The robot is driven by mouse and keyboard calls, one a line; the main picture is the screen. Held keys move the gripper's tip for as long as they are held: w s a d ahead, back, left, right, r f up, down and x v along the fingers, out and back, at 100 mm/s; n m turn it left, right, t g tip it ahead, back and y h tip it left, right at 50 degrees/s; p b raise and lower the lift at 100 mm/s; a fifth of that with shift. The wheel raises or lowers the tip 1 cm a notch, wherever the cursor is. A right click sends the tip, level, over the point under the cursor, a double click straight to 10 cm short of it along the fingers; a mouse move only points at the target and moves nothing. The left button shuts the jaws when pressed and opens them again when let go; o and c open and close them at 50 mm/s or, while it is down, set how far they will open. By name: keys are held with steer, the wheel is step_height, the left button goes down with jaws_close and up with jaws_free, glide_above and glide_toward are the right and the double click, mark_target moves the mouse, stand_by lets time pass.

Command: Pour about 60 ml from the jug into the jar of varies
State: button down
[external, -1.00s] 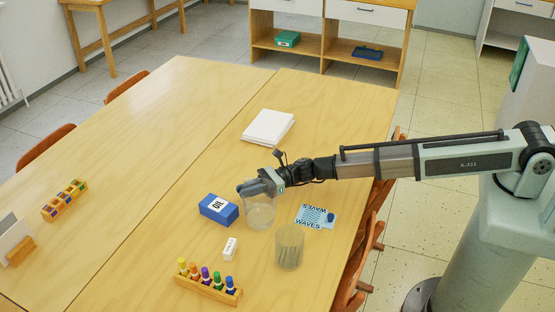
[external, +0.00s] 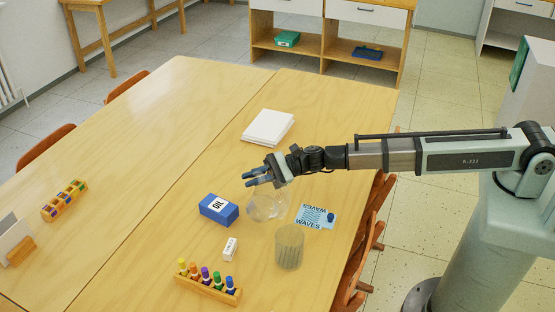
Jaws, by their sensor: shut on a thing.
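The jug (external: 268,206) is a clear vessel, tilted, with its lower part toward the right and the blue OIL box close to its left. My gripper (external: 258,180) is shut on it at its upper left side. Whether liquid is in the jug or leaving it is too faint to tell. A clear greyish jar (external: 289,248) with faint vertical lines stands upright on the table, in front of the jug and slightly to its right, apart from it. Its contents cannot be made out.
The blue OIL box (external: 219,209), a white block (external: 230,248) and a WAVES card (external: 314,218) with a small blue item (external: 330,217) lie close around. A rack of coloured bottles (external: 208,283) stands in front. White paper (external: 268,127) lies behind. The table's left part is mostly clear.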

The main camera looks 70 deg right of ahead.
mark_target(257, 172)
steer(key=shift+s+a+r+n, duration=0.15)
steer(key=shift+s+r, duration=0.05)
steer(key=shift+r, duration=0.25)
steer(key=shift+s+a+r+n, duration=0.1)
steer(key=shift+s+r+n, duration=0.1)
steer(key=shift+r, duration=0.25)
steer(key=shift+s+a+r+n, duration=0.2)
steer(key=shift+s+r+n, duration=0.05)
steer(key=shift+r+n, duration=0.4)
steer(key=shift+s+a+r+n, duration=0.25)
steer(key=shift+s+r+n, duration=0.05)
steer(key=shift+r+n, duration=0.35)
steer(key=shift+s+a+r+n, duration=0.25)
steer(key=shift+r+n, duration=0.3)
steer(key=shift+r, duration=0.2)
steer(key=shift+s+a+n, duration=0.1)
steer(key=shift+s+n, duration=0.05)
steer(key=shift+n, duration=0.15)
steer(key=shift+s+a+r+n, duration=0.2)
steer(key=shift+s+n, duration=0.15)
steer(key=shift+n, duration=0.15)
steer(key=shift+s+a+r+n, duration=0.15)
steer(key=shift+r+n, duration=0.1)
steer(key=shift+n, duration=0.05)
steer(key=shift+s+a+r+n+p, duration=0.25)
steer(key=shift+s+r+n+p, duration=0.2)
steer(key=shift+p, duration=0.25)
